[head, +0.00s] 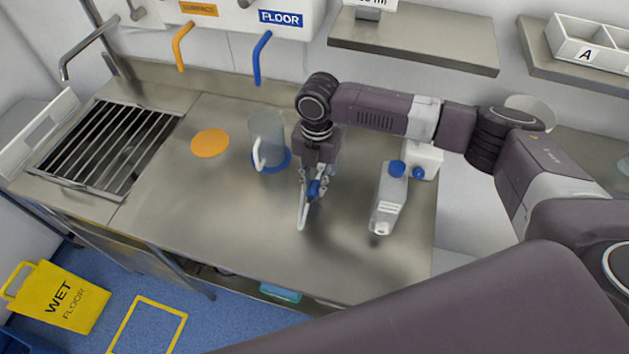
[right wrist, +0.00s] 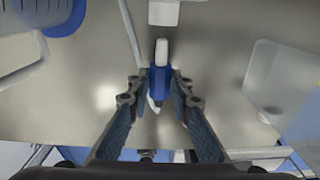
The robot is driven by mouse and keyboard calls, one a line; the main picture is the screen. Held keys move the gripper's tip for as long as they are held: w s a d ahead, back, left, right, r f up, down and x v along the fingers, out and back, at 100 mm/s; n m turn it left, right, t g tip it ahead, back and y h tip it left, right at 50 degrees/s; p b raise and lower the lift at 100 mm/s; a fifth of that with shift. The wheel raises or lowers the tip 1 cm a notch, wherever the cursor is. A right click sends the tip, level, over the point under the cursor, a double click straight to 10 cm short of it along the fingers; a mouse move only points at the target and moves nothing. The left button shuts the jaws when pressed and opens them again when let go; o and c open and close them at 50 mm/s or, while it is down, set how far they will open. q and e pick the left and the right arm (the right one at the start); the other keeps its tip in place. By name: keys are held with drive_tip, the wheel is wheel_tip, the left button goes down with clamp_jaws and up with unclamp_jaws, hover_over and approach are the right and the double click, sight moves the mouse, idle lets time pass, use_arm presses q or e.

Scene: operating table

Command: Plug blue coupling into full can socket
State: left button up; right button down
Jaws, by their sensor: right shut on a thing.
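My right gripper (head: 311,186) is above the middle of the steel worktop and points down. It is shut on the blue coupling (right wrist: 159,80), which has a white tip (right wrist: 161,52) pointing away from the fingers. The coupling shows as a small blue patch in the head view (head: 315,188). A pale hose (head: 302,212) hangs beside it. To the right, apart from the gripper, a white can (head: 387,205) and a second white can (head: 430,157) stand close together near blue caps. Which can is full, and its socket, I cannot tell. My left gripper is not in view.
A clear jug (head: 266,128) stands on a blue disc (head: 286,161) just left of the gripper. An orange disc (head: 210,143) lies farther left, then a sink grate (head: 105,150). A shelf (head: 420,42) overhangs behind. The front worktop is clear.

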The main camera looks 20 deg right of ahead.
sight(318, 177)
drive_tip(key=shift+p, duration=0.7)
idle(1.0)
drive_tip(key=shift+w+d, duration=0.15)
drive_tip(key=shift+w, duration=0.15)
idle(0.4)
drive_tip(key=shift+w+d, duration=0.2)
drive_tip(key=shift+w, duration=0.05)
drive_tip(key=shift+w+d+b, duration=0.3)
drive_tip(key=shift+w+d, duration=0.2)
drive_tip(key=shift+w, duration=0.15)
drive_tip(key=c, duration=1.7)
unclamp_jaws()
drive_tip(key=shift+d, duration=0.1)
drive_tip(key=shift+o, duration=0.2)
drive_tip(key=shift+r, duration=0.15)
wheel_tip(318, 177, up, 12)
drive_tip(key=shift+w+d, duration=0.25)
drive_tip(key=shift+w, duration=0.05)
